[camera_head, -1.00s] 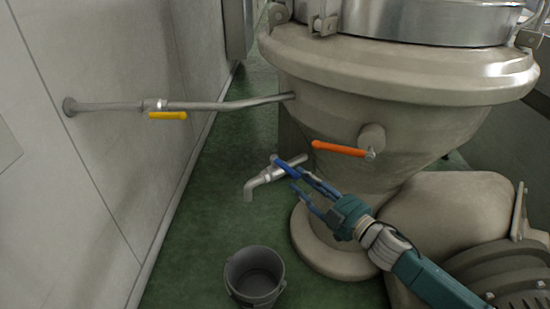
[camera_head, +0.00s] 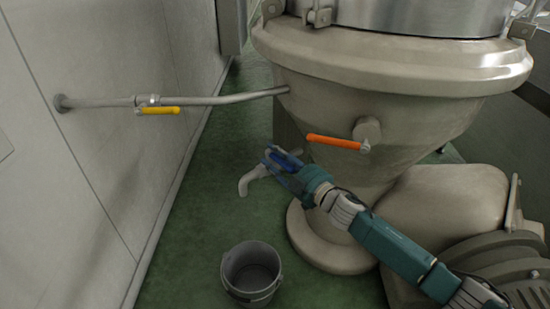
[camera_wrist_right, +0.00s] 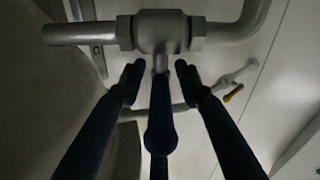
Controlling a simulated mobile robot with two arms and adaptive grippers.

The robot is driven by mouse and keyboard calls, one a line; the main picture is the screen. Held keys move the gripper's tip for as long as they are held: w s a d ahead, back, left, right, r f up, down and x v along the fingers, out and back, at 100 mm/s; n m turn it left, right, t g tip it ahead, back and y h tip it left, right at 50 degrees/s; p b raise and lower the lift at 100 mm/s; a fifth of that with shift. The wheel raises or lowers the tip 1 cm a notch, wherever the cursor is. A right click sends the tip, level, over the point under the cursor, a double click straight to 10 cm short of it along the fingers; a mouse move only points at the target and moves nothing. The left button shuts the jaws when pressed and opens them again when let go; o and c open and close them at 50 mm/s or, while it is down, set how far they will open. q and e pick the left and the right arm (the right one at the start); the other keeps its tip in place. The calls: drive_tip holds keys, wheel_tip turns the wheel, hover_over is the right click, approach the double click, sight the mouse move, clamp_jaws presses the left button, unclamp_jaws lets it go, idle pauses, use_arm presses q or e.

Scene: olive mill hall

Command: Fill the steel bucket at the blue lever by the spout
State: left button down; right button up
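The steel bucket (camera_head: 232,283) stands upright on the green floor, in front of and below the bent spout (camera_head: 246,184); no liquid shows in it or at the spout. The blue lever (camera_wrist_right: 160,110) sits on the metal valve body (camera_wrist_right: 160,32) of the spout's pipe. My right gripper (camera_head: 280,162) is at the lever. In the right wrist view my right gripper (camera_wrist_right: 158,75) is open, with one finger on each side of the lever and a gap visible on both sides. In the head view the fingers partly hide the lever. My left gripper is out of view.
A big beige vessel (camera_head: 390,85) stands behind the valve, with an orange lever (camera_head: 333,141) just above my right gripper. A yellow lever (camera_head: 158,110) hangs on a wall pipe at the left. Green floor around the bucket is clear.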

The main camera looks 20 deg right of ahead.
clamp_jaws()
drive_tip(key=shift+r, duration=0.1)
